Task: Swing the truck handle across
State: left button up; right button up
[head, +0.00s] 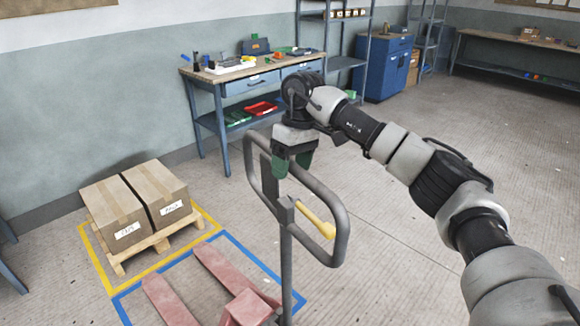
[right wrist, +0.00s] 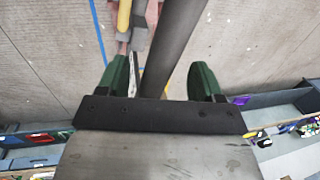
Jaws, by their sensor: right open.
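The truck handle (head: 342,235) is a dark grey tube loop with a yellow lever (head: 315,220) inside it, on an upright shaft (head: 286,265). The red pallet truck (head: 248,307) is below it, its forks pointing up and left in the head view. My right gripper (head: 293,163) points down at the upper part of the loop. In the right wrist view, the green fingers of my right gripper (right wrist: 161,75) are apart, with the handle's grey tube (right wrist: 176,42) showing between them; I cannot tell whether either touches it. My left gripper is out of view.
Two cardboard boxes (head: 154,184) sit on a wooden pallet (head: 160,238) inside a yellow floor outline. Blue tape (head: 262,268) outlines the floor around the truck. A workbench (head: 235,80) with tools stands behind, with a blue cabinet (head: 384,65) beyond. Floor at right is clear.

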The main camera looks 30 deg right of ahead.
jog(key=r, duration=0.6)
jog(key=shift+w+d+r, duration=0.15)
jog(key=shift+w+d, duration=0.15)
jog(key=shift+w, duration=0.05)
notch_tip(320, 180, up, 9)
jog(key=s+d+p, duration=0.1)
jog(key=s+p, duration=0.1)
jog(key=p, duration=0.4)
jog(key=shift+s+d+r+p, duration=0.15)
jog(key=shift+s+r+p, duration=0.05)
jog(key=shift+s+p, duration=0.2)
jog(key=shift+f, duration=0.1)
